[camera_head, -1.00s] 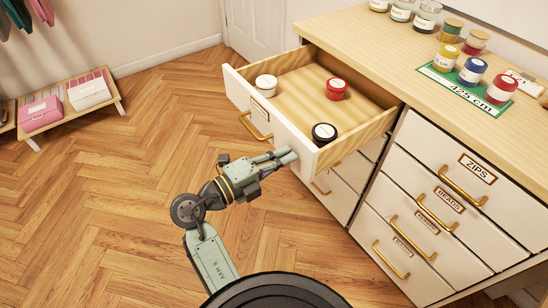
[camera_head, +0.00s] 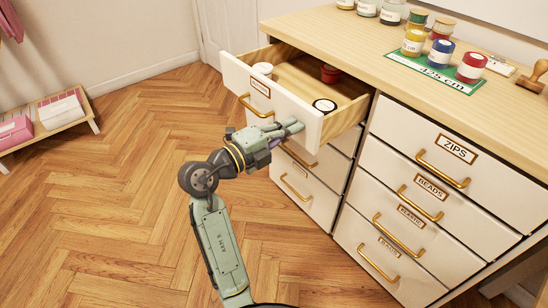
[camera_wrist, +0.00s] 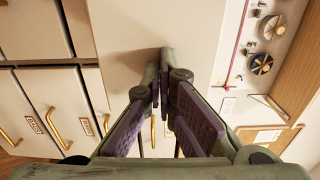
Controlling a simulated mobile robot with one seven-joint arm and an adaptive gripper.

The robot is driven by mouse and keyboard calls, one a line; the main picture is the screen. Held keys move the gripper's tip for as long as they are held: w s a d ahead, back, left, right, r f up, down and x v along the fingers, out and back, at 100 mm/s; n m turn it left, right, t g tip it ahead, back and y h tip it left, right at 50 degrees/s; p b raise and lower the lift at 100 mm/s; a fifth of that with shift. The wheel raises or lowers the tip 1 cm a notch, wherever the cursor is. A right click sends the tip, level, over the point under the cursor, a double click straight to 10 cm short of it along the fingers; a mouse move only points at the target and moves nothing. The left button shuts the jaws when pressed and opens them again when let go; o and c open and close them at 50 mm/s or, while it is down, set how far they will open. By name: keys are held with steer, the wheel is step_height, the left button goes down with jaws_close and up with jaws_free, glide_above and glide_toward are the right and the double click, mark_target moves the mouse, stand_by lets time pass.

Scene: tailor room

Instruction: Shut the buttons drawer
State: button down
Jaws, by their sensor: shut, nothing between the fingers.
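The open drawer (camera_head: 268,93) is the top one of the left column. Its white front has a gold handle (camera_head: 256,108) and a small label I cannot read. It sticks partway out of the cabinet. Inside are a white-lidded jar (camera_head: 263,69), a red jar (camera_head: 330,74) shaded near the counter edge, and a dark jar with a pale lid (camera_head: 324,105). My gripper (camera_head: 296,125) is shut and empty, its fingertips at the right part of the drawer front. In the wrist view the fingertips (camera_wrist: 157,62) meet or nearly meet a pale panel; exact contact is unclear.
Closed drawers labelled ZIPS (camera_head: 456,148) and BEADS (camera_head: 432,187) are in the right column. Jars and a green measuring mat (camera_head: 425,70) lie on the countertop (camera_head: 335,38). A low rack (camera_head: 45,122) with boxes stands at the left. The wooden floor between is clear.

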mark_target(333, 105)
steer(key=b+x, duration=0.7)
steer(key=x, duration=1)
steer(key=shift+w+d+f+b, duration=0.1)
steer(key=shift+w+f+b, duration=0.05)
steer(key=shift+w+b, duration=0.15)
steer(key=shift+w+d, duration=0.15)
steer(key=shift+d, duration=0.1)
